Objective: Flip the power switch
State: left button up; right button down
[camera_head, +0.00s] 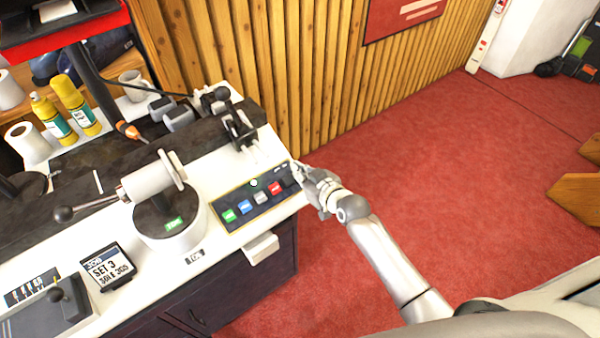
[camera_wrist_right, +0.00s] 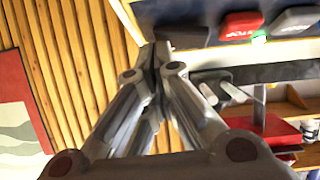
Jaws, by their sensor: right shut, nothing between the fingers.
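A dark control panel (camera_head: 240,212) lies on the right end of the white bench top. It carries a row of coloured buttons, among them a red one (camera_head: 275,188), a grey one (camera_head: 261,197), a blue one (camera_head: 245,206) and a green one (camera_head: 229,216). My right gripper (camera_head: 299,170) is at the panel's right end, fingers shut and empty. In the right wrist view its closed fingertips (camera_wrist_right: 157,50) reach the panel's edge, beside the red button (camera_wrist_right: 242,24). I cannot make out the power switch; the fingers cover that end of the panel. My left gripper is out of view.
A white cylinder with a black-knobbed handle (camera_head: 150,182) stands left of the panel. A job card (camera_head: 106,267) and yellow bottles (camera_head: 76,104) are further left. A slatted wood wall (camera_head: 260,60) rises behind. Open red floor (camera_head: 430,160) lies to the right.

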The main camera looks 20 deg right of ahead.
jog(key=shift+s+a+r, duration=0.15)
jog(key=shift+a, duration=0.15)
jog(key=shift+s+a+r+p, duration=0.1)
jog(key=shift+s+a+p, duration=0.25)
jog(key=shift+p, duration=0.35)
jog(key=shift+a, duration=0.15)
jog(key=shift+w, duration=0.1)
